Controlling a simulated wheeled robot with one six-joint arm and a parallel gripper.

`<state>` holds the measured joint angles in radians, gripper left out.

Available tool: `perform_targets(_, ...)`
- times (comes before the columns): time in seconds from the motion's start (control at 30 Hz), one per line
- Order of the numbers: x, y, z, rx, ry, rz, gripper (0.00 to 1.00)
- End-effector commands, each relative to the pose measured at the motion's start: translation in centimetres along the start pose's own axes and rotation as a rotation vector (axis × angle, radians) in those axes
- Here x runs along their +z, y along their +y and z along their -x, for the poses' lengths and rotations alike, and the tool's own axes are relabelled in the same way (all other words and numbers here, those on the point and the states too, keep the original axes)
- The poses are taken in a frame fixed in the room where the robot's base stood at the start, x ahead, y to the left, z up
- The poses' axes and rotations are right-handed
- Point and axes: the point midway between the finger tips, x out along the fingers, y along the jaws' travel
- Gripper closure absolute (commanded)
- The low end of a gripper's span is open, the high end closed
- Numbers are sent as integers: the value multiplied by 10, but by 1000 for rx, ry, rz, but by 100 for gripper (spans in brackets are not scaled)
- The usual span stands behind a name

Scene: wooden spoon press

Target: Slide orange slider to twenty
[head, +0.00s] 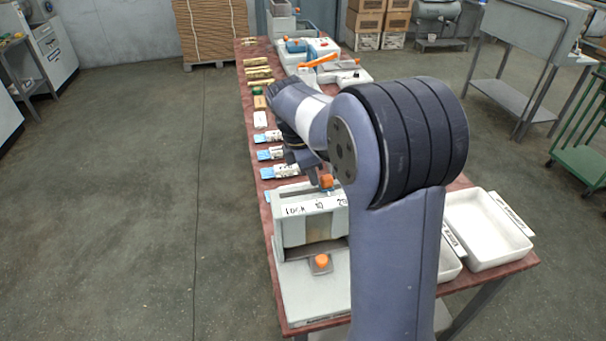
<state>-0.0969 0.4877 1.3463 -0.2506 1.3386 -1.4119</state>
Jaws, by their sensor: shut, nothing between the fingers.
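The orange slider (326,182) shows at the top of a grey press box (293,232) on the near part of the table. A white scale strip (308,208) below it reads LOCK, 10 and 20 from left to right. The slider appears above the space between 10 and 20, closer to 10, but the slanted view leaves its exact setting unclear. My gripper (314,177) is shut and empty, pointing down just left of the slider. I cannot tell whether it touches it. My arm hides the box's right side.
A second orange knob (321,261) sits low on the press base. Blue-and-white packets (281,172) lie along the table's left edge. White trays (487,230) stand at the near right. Another machine with an orange lever (318,61) is at the far end. The floor at left is clear.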

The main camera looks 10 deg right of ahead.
Motion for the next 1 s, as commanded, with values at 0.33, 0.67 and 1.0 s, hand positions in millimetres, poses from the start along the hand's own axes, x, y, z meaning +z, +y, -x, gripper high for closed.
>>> perform_targets(0.33, 2, 0, 0, 0, 0, 0, 100)
perform_targets(0.67, 32, 0, -8, -2, -1, -1, 100)
perform_targets(1.0, 33, 0, -5, 0, -4, -1, 100)
